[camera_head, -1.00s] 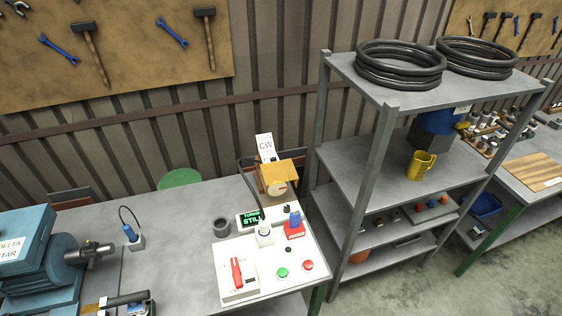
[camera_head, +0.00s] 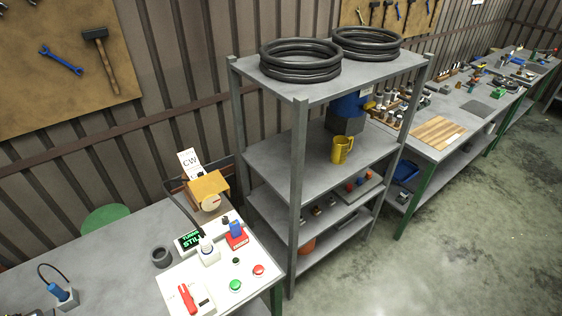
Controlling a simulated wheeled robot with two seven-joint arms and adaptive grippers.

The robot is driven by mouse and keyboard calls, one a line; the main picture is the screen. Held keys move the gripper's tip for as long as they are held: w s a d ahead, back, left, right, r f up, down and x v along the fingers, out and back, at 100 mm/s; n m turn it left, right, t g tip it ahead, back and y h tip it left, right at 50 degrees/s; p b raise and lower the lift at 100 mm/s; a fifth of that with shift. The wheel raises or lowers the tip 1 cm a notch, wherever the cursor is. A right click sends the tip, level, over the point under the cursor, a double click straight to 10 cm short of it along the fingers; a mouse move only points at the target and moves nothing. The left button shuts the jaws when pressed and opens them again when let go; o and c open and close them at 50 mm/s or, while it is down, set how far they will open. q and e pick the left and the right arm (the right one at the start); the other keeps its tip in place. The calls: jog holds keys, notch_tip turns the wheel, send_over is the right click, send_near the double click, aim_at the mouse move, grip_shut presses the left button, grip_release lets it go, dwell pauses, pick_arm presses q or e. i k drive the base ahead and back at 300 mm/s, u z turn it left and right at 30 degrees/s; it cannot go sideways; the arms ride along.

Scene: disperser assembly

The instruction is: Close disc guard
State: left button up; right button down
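I cannot make out a disc guard for certain in this view. On the workbench (camera_head: 110,250) at lower left stands a tan-yellow box-like device (camera_head: 207,189) with a round pale face and a white "CW" sign (camera_head: 190,163) behind it. In front of it is a white control panel (camera_head: 213,275) with a green button (camera_head: 235,286), a red button (camera_head: 258,269), a red lever switch (camera_head: 186,297) and a small display (camera_head: 189,241) reading "STILL". Neither of my grippers is in view.
A grey metal shelf (camera_head: 297,180) stands right of the bench, with black hose coils (camera_head: 300,60) on top and a yellow mug (camera_head: 342,149) on a lower level. Another workbench (camera_head: 455,113) runs along the wall. Concrete floor (camera_head: 460,220) is open at right.

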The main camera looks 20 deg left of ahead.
aim_at(200, 174)
jog(key=z, duration=0.65)
jog(key=k, duration=1.15)
jog(key=u, duration=1.65)
jog(key=i, duration=0.5)
jog(key=u, duration=0.1)
